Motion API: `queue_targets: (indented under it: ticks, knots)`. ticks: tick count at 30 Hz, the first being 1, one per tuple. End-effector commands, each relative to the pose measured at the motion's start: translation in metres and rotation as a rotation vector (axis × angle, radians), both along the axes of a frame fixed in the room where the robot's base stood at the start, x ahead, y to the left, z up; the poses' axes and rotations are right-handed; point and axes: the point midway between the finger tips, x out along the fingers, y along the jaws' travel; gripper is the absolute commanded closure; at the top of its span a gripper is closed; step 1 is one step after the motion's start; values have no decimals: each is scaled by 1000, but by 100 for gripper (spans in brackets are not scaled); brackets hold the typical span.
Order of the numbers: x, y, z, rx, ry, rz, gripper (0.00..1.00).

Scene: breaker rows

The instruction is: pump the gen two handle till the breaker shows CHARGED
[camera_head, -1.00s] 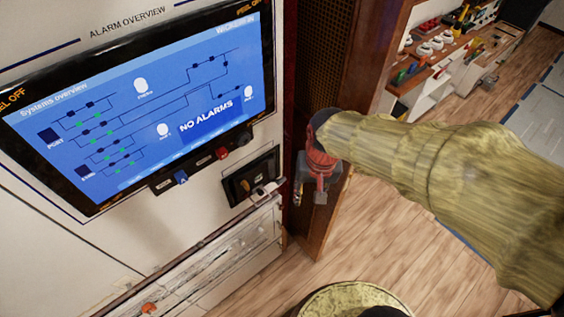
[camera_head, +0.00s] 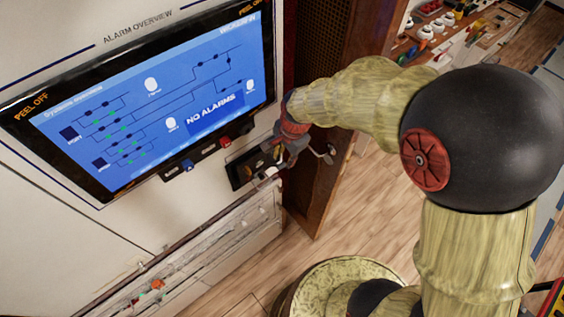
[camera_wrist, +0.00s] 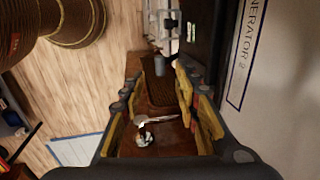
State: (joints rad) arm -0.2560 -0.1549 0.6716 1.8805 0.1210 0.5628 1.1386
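The gen two breaker (camera_head: 240,172) is a dark box low on the white wall panel, below the screen. A small pale piece (camera_head: 270,171), perhaps its handle, shows at its lower right edge. My gripper (camera_head: 303,155) is just right of the breaker and partly covers it. In the wrist view my gripper (camera_wrist: 158,115) has its yellow-padded fingers apart, with nothing clearly held. A dark panel edge (camera_wrist: 205,40) and the "GENERATOR 2" label (camera_wrist: 247,52) stand to the right there. A grey cylinder (camera_wrist: 160,65) shows beyond the fingers; I cannot tell if it is the handle. The charge indicator is unreadable.
The alarm screen (camera_head: 150,100) reads NO ALARMS, with small switches (camera_head: 205,155) beneath it. A brown wooden door or post (camera_head: 322,195) stands right behind my gripper. A workbench (camera_head: 440,30) is at the back right. The wooden floor (camera_head: 360,220) is open.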

Motion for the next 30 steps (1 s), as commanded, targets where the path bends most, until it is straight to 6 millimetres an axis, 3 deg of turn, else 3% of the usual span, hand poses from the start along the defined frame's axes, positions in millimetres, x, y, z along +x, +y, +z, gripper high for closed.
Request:
queue_targets:
  ticks: [6,12,21,30]
  knots:
    - [5,4,-34,-1,2,2,68]
    - [8,6,-50,0,0,2,68]
    - [9,6,-52,0,0,2,68]
    - [9,6,-52,0,0,2,85]
